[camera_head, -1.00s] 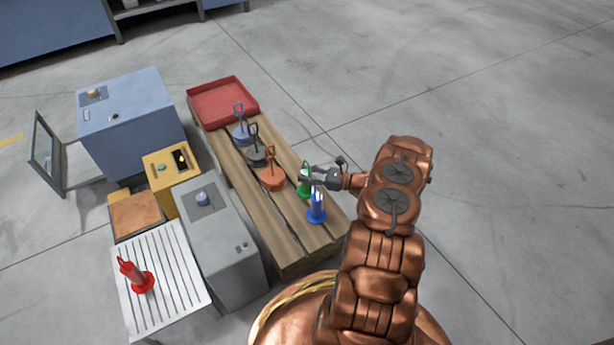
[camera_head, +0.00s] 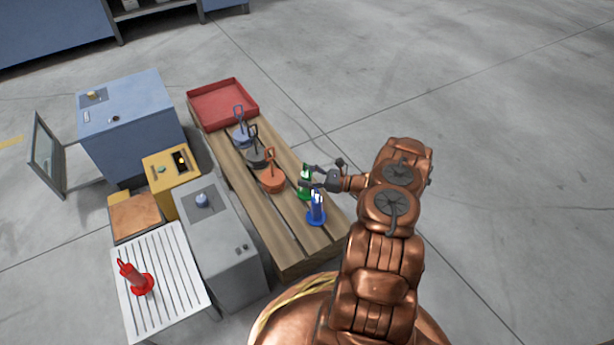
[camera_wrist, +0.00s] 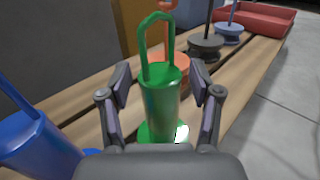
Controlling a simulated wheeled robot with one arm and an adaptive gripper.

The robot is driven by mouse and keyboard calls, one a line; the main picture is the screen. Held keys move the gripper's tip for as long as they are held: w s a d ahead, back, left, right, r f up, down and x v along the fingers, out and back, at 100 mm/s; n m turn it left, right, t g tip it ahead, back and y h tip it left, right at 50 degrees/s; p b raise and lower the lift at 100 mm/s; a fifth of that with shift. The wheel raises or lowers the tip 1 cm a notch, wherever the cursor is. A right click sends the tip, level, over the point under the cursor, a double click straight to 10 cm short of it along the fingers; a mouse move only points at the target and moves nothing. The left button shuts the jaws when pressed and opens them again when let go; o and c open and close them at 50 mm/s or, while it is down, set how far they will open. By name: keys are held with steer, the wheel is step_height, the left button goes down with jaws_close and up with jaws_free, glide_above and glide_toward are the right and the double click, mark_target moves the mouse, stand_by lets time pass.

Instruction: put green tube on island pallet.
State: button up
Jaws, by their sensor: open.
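The green tube (camera_head: 304,186) stands upright on the wooden pallet (camera_head: 290,247), between the orange item and the blue tube. In the wrist view the green tube (camera_wrist: 161,92) has a loop handle on top and a round base. My gripper (camera_head: 314,178) is at the green tube. In the wrist view my gripper's fingers (camera_wrist: 165,88) are open, one on each side of the tube's body, with a visible gap on both sides. The lower front of its base is partly hidden by my gripper.
A blue tube (camera_head: 316,208) stands close by on the pallet. Orange (camera_head: 272,180), dark grey (camera_head: 258,155) and grey-blue (camera_head: 242,135) handled items stand in a row towards a red tray (camera_head: 222,103). A red tube (camera_head: 134,277) stands on a slatted white table (camera_head: 170,290). Floor at right is clear.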

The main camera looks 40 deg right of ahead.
steer(key=p+v, duration=0.4)
steer(key=v, duration=0.8)
steer(key=w+a+r+n+g+y, duration=0.2)
steer(key=w+a+r+n+g, duration=0.2)
steer(key=a+r, duration=0.4)
steer(key=w+a+r+n+g+y, duration=0.2)
steer(key=w+a+r+n+g, duration=0.2)
steer(key=a+r, duration=0.45)
steer(key=s+a+r+n+g+h, duration=0.1)
steer(key=s+a+r+n+g, duration=0.2)
steer(key=a+r, duration=0.35)
steer(key=s+a+r+n+g+h, duration=0.1)
steer(key=s+a+r+n+g, duration=0.1)
steer(key=a+r+n+g, duration=0.45)
steer(key=s+a+r+n+g+h, duration=0.1)
steer(key=s+a+r+n+h, duration=0.15)
steer(key=s+a, duration=0.4)
steer(key=s+a+r+n+h, duration=0.2)
steer(key=s+a+h, duration=0.2)
steer(key=s, duration=0.6)
steer(key=s+d+r+n+h, duration=0.1)
steer(key=s+d+n+h, duration=0.1)
steer(key=s, duration=0.5)
steer(key=s+d+n+t+h, duration=0.1)
steer(key=s+d+n+h, duration=0.2)
steer(key=s, duration=0.5)
steer(key=shift+s+d+r+n+h, duration=0.2)
steer(key=shift+r+n+h, duration=0.3)
steer(key=shift+h, duration=0.55)
